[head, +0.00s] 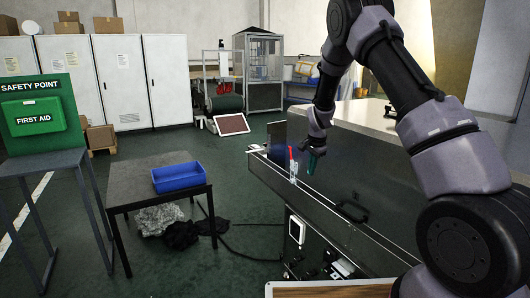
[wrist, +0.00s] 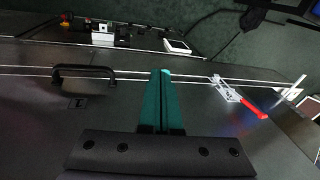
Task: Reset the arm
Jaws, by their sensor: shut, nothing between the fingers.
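My gripper (head: 313,160) hangs from my raised arm above the dark top of the dryer (head: 343,182) in the head view. In the wrist view, the two teal fingers of my gripper (wrist: 162,78) are together with nothing between them. A red-handled clamp (head: 292,160) stands close to the left of the gripper in the head view. It also shows right of the fingers in the wrist view (wrist: 250,105). A black handle (wrist: 85,71) is on the dryer's surface, left of the fingers in the wrist view. I cannot tell the exact height of the fingers above the surface.
A blue bin (head: 180,176) sits on a dark table (head: 127,184) at the left. A green first aid stand (head: 40,120) is at the far left. White cabinets (head: 122,80) line the back wall. Green floor (head: 240,160) is open between table and dryer.

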